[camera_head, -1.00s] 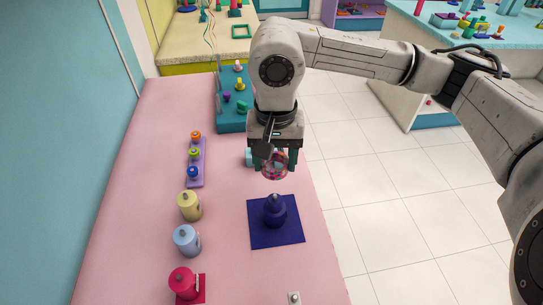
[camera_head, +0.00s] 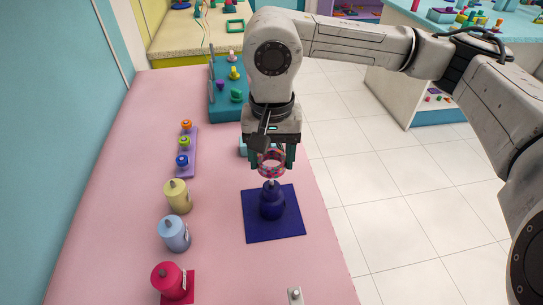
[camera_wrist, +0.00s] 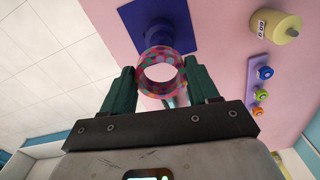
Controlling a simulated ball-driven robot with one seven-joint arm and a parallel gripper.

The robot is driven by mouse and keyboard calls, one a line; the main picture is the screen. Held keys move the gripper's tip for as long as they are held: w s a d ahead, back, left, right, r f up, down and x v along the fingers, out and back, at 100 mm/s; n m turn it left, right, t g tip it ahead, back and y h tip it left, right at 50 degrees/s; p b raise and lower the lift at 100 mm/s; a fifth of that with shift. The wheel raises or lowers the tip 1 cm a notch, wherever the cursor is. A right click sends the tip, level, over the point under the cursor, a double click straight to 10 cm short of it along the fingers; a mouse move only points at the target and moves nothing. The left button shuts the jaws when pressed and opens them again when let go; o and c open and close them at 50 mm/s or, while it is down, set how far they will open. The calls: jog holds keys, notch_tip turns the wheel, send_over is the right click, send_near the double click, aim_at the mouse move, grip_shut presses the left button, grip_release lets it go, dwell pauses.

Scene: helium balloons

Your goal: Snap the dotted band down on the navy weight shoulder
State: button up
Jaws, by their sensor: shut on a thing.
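The dotted band (camera_head: 271,163) is a pink-red ring with coloured dots. My gripper (camera_head: 272,160) is shut on it, with a dark green finger at each side. The band also shows between the fingers in the wrist view (camera_wrist: 162,73). The navy weight (camera_head: 271,201) stands upright on a navy square mat (camera_head: 258,229), with a narrow neck on top. The band is held above the weight and appears apart from it. In the wrist view the weight (camera_wrist: 158,33) is partly hidden behind the band.
Yellow (camera_head: 177,196), light blue (camera_head: 173,234) and red (camera_head: 168,280) weights stand in a row at left on the pink table (camera_head: 115,190). A purple rack (camera_head: 189,152) with small coloured rings is behind them.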

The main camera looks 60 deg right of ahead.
jog(key=shift+f+b, duration=1.35)
jog(key=shift+b, duration=0.2)
jog(key=shift+f+b, duration=0.1)
jog(key=shift+b, duration=0.4)
jog(key=o, duration=1.1)
jog(key=shift+r, duration=0.2)
notch_tip(320, 180, up, 8)
jog(key=p, duration=0.3)
jog(key=shift+s+d+f, duration=0.1)
jog(key=shift+f, duration=0.05)
dwell(0.7)
